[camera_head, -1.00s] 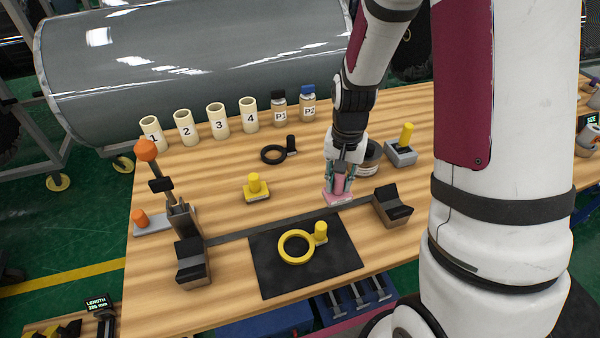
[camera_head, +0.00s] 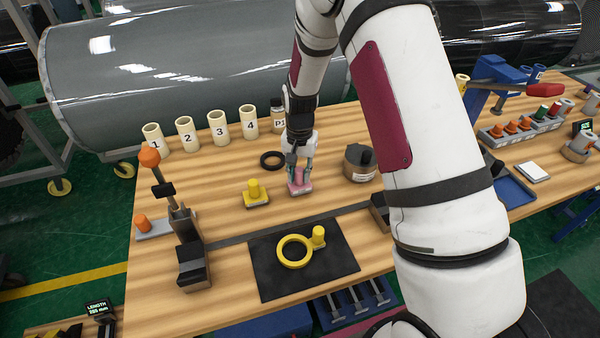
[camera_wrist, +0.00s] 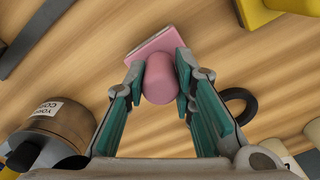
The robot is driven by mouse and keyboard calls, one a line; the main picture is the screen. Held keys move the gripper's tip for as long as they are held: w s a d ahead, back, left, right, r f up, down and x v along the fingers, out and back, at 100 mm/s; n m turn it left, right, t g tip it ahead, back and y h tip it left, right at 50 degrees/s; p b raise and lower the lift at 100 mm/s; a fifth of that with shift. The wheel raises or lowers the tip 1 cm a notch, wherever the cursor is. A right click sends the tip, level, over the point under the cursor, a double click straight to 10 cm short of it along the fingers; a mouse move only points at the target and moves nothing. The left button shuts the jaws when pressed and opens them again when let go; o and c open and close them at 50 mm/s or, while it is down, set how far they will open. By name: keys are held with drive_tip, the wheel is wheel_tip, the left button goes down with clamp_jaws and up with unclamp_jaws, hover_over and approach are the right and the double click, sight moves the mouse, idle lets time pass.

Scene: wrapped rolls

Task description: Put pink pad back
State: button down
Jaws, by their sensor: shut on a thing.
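The pink pad (camera_head: 300,187) has a flat square base and an upright round pink handle. My gripper (camera_head: 300,172) is shut on that handle, with one finger on each side. In the wrist view the pink pad (camera_wrist: 160,62) shows its base beyond the handle, and my gripper (camera_wrist: 160,85) has its fingers against the handle. The pad is at or just above the wooden table; I cannot tell if it touches. It is right of the yellow pad (camera_head: 256,193), which stands on the table.
A round lidded tin (camera_head: 360,163) stands to the right of the pink pad. A black ring (camera_head: 272,159) lies behind. Cups numbered 1 to 4 (camera_head: 219,128) line the back. A black mat (camera_head: 268,284) with a yellow ring (camera_head: 294,252) lies in front. Bare wood surrounds the pad.

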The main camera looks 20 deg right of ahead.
drive_tip(key=shift+f, duration=0.35)
drive_tip(key=c, duration=1.3)
unclamp_jaws()
drive_tip(key=shift+c, duration=0.2)
wheel_tip(320, 180, up, 12)
drive_tip(key=b, duration=0.2)
drive_tip(key=s+r+n+t, duration=0.3)
drive_tip(key=s+r, duration=0.8)
drive_tip(key=r, duration=0.4)
drive_tip(key=s+r+n+t, duration=0.1)
drive_tip(key=s+r+n, duration=0.1)
drive_tip(key=s, duration=0.6)
drive_tip(key=s+r+n+t, duration=0.1)
drive_tip(key=s+r, duration=0.1)
drive_tip(key=s, duration=0.7)
drive_tip(key=shift+r+n, duration=0.35)
drive_tip(key=shift+n, duration=0.05)
